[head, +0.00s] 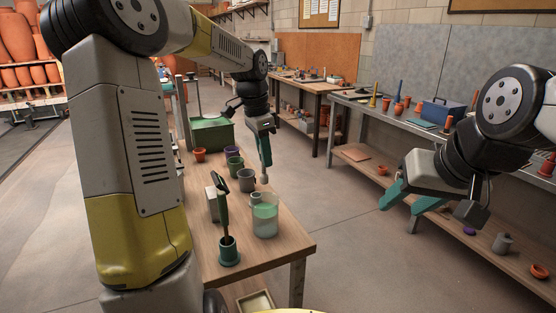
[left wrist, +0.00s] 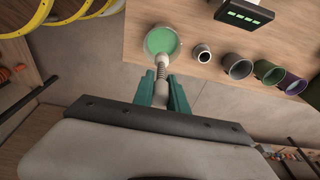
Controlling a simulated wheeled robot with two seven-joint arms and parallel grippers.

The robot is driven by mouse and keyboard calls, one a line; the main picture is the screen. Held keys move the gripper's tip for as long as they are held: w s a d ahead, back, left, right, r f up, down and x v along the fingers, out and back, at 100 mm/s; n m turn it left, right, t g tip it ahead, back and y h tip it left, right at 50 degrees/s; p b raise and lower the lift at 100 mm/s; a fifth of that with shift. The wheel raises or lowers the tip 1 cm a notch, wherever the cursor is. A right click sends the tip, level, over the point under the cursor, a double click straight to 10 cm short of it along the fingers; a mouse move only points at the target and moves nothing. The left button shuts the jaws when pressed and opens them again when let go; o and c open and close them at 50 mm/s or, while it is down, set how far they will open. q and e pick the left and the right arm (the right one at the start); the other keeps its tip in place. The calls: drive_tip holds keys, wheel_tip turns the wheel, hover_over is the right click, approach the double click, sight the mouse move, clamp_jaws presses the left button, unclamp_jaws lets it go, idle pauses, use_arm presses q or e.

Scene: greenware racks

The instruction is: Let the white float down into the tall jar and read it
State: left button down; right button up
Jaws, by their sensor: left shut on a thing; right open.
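The white float (left wrist: 161,72) is held by its stem between the teal fingers of my left gripper (left wrist: 162,92), which is shut on it. In the head view my left gripper (head: 265,160) points down with the float's pale lower end (head: 264,179) showing below the fingers. The tall jar (head: 265,222) is clear with green liquid and stands upright on the wooden table; it also shows in the left wrist view (left wrist: 150,35). The float's tip appears above the jar's rim; whether it overlaps the opening I cannot tell. My right gripper (head: 408,203) is open and empty, off to the right.
A dark green holder (head: 229,252) with a tall tool stands beside the jar. A grey pot (head: 247,182), other small pots, a box with a green display (left wrist: 243,15) and a green bin (head: 211,135) share the table. A workbench (head: 415,124) stands at right.

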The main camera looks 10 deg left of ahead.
sight(266, 174)
use_arm(q)
drive_tip(key=shift+f, duration=7.2)
drive_tip(key=c, duration=1)
unclamp_jaws()
drive_tip(key=shift+o, duration=0.7)
drive_tip(key=shift+w+r, duration=0.2)
drive_tip(key=shift+r, duration=1.25)
drive_tip(key=shift+s+r, duration=0.2)
drive_tip(key=shift+r, duration=2.85)
